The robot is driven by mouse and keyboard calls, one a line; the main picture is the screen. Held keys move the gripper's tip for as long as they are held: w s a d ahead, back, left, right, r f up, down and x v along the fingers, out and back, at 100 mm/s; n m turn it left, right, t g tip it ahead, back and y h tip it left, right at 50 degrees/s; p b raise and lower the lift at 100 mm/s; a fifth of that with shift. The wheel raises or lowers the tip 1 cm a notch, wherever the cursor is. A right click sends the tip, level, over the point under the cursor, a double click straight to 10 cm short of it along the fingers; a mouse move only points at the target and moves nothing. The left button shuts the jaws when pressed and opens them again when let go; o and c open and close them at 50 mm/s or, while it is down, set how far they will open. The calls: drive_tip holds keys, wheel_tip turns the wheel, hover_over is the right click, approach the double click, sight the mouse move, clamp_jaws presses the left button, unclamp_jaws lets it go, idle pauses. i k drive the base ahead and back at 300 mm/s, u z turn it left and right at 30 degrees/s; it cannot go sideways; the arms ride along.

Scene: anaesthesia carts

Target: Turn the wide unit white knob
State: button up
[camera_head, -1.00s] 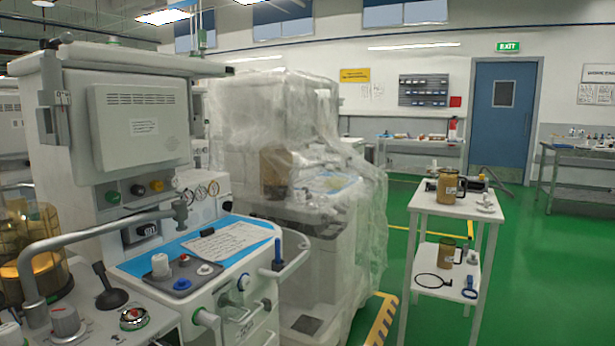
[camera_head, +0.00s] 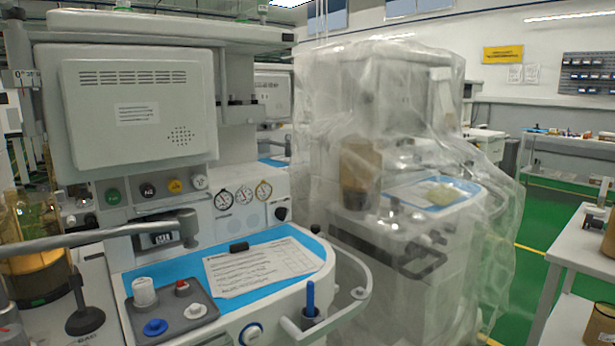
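A wide anaesthesia unit (camera_head: 300,238) stands close at the left, with a blue worktop. On its dark grey panel (camera_head: 180,316) are a tall white knob (camera_head: 144,292), a low white knob (camera_head: 195,311), a red knob (camera_head: 182,287) and a blue knob (camera_head: 155,327). Another white knob with a blue ring (camera_head: 251,335) sits on the front face, partly cut off by the bottom edge. I cannot tell which white knob the task names. My gripper is not in view, and nothing is seen touching the knobs.
A grey bent tube arm (camera_head: 100,236) crosses the unit's left side. A curved rail (camera_head: 350,290) juts out at its right front. A plastic-draped unit (camera_head: 400,130) stands just beyond. A white table (camera_head: 575,245) is at the right. Green floor shows between them.

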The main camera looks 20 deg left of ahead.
sight(199, 181)
drive_tip(key=u, duration=0.5)
drive_tip(key=i, duration=0.8)
drive_tip(key=u, duration=0.4)
drive_tip(key=k, duration=0.9)
drive_tip(key=u, duration=0.2)
drive_tip(key=i, duration=0.9)
drive_tip(key=z, duration=0.05)
